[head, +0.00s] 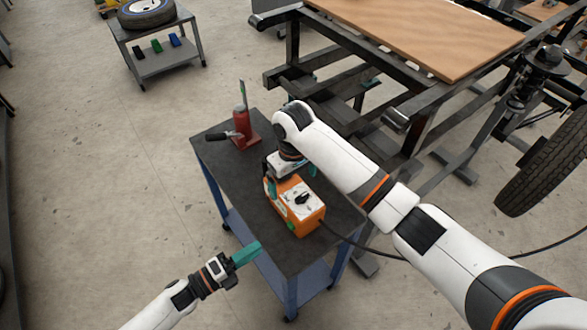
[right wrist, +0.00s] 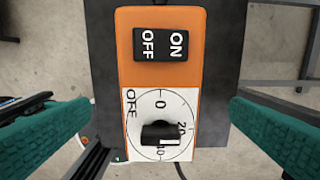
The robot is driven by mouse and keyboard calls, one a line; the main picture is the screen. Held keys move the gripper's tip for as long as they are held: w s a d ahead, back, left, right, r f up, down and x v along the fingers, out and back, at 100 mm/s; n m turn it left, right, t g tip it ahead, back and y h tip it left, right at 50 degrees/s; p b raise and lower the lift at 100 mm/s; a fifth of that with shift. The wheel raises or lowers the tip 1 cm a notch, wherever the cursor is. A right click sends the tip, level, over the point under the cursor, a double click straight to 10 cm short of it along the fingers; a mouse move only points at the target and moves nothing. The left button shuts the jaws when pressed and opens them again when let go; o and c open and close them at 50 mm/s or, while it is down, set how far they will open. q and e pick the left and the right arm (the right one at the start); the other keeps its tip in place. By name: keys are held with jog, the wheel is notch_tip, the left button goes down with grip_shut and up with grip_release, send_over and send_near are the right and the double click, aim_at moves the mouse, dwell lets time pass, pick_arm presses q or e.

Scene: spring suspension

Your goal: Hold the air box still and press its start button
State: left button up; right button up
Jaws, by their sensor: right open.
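The air box (head: 309,216) is orange and stands on the dark top of a small cart. In the right wrist view the box (right wrist: 160,77) has a black ON/OFF switch (right wrist: 161,43) and a white panel with a black dial knob (right wrist: 158,133). My right gripper (head: 290,178) is over the far end of the box. In the right wrist view its teal fingers are wide open on both sides of the box, with gaps showing. My left gripper (head: 246,254) is off the cart's near-left edge, apart from the box. Its teal fingers overlap, so their opening is unclear.
A red tool (head: 241,130) with a black handle stands at the far end of the cart top (head: 215,155). A cable (head: 365,247) runs right from the box. A metal frame with a wooden board (head: 425,35) stands behind. Floor on the left is clear.

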aim_at(293, 191)
notch_tip(293, 191, down, 8)
jog(key=shift+f, duration=0.1)
dwell(0.4)
jog(key=c, duration=1.4)
jog(key=o, duration=0.7)
jog(key=c, duration=0.5)
pick_arm(q)
grip_shut()
dwell(0.5)
